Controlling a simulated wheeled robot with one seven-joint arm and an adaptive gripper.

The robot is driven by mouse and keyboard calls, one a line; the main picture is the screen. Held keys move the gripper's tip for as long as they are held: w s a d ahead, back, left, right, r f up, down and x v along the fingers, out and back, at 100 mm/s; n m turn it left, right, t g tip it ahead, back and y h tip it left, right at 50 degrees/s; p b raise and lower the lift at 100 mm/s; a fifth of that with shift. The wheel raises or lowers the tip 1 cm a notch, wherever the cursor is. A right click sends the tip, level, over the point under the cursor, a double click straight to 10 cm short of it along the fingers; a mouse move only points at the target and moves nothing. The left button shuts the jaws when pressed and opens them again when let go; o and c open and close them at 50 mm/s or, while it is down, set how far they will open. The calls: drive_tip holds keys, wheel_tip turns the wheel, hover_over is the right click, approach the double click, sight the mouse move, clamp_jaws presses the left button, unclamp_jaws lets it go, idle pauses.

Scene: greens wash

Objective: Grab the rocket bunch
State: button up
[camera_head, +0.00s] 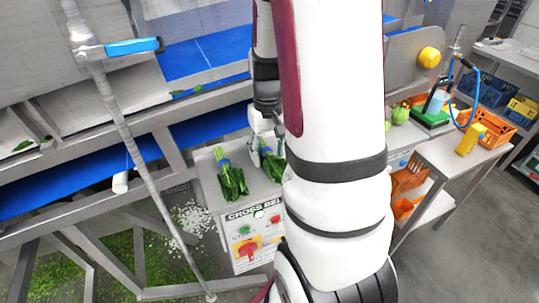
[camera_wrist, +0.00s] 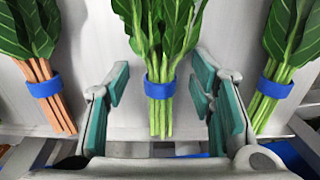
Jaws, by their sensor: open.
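In the wrist view, a bunch with slim green stems, narrow wavy-edged leaves and a blue band (camera_wrist: 160,88) lies in the middle; it looks like the rocket bunch. It also shows in the head view (camera_head: 271,163), partly covered by my arm. My gripper (camera_wrist: 160,92) is open, its teal-padded fingers on either side of the stems, apart from them. In the head view my gripper (camera_head: 262,137) is over the stem end of this bunch, partly hidden by my arm.
A bunch with orange-red stems (camera_wrist: 45,88) lies left in the wrist view, a broad-leaved green-stemmed bunch (camera_wrist: 277,85) right. A slanted metal post (camera_head: 130,140) stands left; a side table (camera_head: 455,150) stands right.

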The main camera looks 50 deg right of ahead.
clamp_jaws()
drive_tip(key=shift+r, duration=0.15)
